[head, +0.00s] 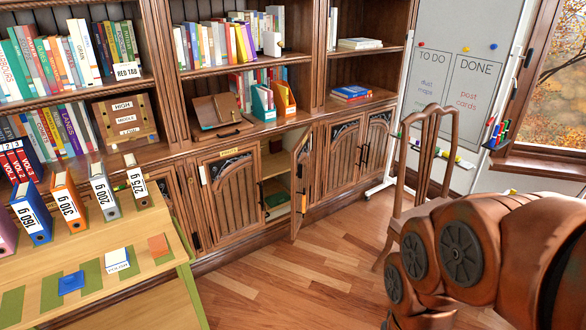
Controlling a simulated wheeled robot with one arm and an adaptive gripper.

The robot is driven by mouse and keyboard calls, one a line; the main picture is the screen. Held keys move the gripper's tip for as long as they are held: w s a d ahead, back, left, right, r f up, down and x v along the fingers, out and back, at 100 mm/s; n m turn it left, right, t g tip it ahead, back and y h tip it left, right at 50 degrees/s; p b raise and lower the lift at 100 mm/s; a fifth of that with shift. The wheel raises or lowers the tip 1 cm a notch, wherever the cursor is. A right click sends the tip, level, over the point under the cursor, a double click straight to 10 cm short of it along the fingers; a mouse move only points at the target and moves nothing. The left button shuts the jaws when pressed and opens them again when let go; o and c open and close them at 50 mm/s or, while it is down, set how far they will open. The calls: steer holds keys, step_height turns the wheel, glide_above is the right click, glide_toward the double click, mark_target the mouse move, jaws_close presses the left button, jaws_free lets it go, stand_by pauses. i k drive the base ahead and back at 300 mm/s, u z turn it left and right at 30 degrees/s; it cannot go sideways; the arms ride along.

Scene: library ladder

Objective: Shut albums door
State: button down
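A wooden cabinet door (301,183) in the lower row of the bookcase stands open, swung outward into the room. It is seen nearly edge-on, with a small handle and a pale tag on it. Its opening (274,165) shows shelves inside with a few green and dark items low down. I cannot read any label that names it as the albums door. The neighbouring door (236,195) to its left looks closed. My arm fills the lower right of the head view; my gripper is not in view.
A wooden chair (424,160) stands between my arm and the cabinets on the right. A whiteboard (458,70) stands behind it. A table (105,262) with binders is at lower left. The wood floor (280,280) before the open door is clear.

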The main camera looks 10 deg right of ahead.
mark_target(302, 153)
steer(key=u, duration=0.65)
steer(key=i, duration=1.2)
steer(key=u, duration=0.35)
